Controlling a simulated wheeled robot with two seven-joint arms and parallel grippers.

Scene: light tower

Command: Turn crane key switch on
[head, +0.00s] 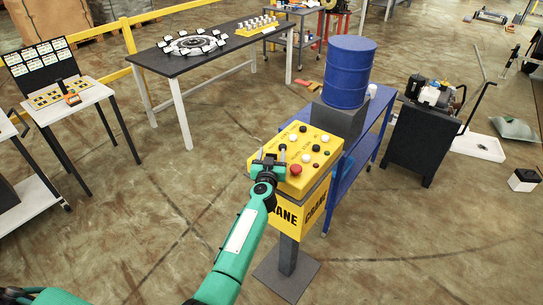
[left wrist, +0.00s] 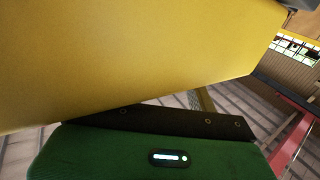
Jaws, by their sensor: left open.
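The yellow crane control box (head: 313,147) stands on a grey post, with black, white, red and green controls on its sloping top. A red mushroom button (head: 295,170) sits near its front edge. My left gripper (head: 269,157) is open at the box's left front corner, close over the panel; I cannot tell whether it touches. I cannot make out the key switch; it may be hidden by the gripper. In the left wrist view the yellow side of the box (left wrist: 130,60) fills the upper part, above my green gripper body; no fingertips show there. My right gripper is not in view.
A blue table (head: 372,135) with a blue barrel (head: 348,72) stands right behind the box. A dark workbench (head: 190,55) is at the back left, a small white table (head: 70,105) at the left. The floor left and right of the post is clear.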

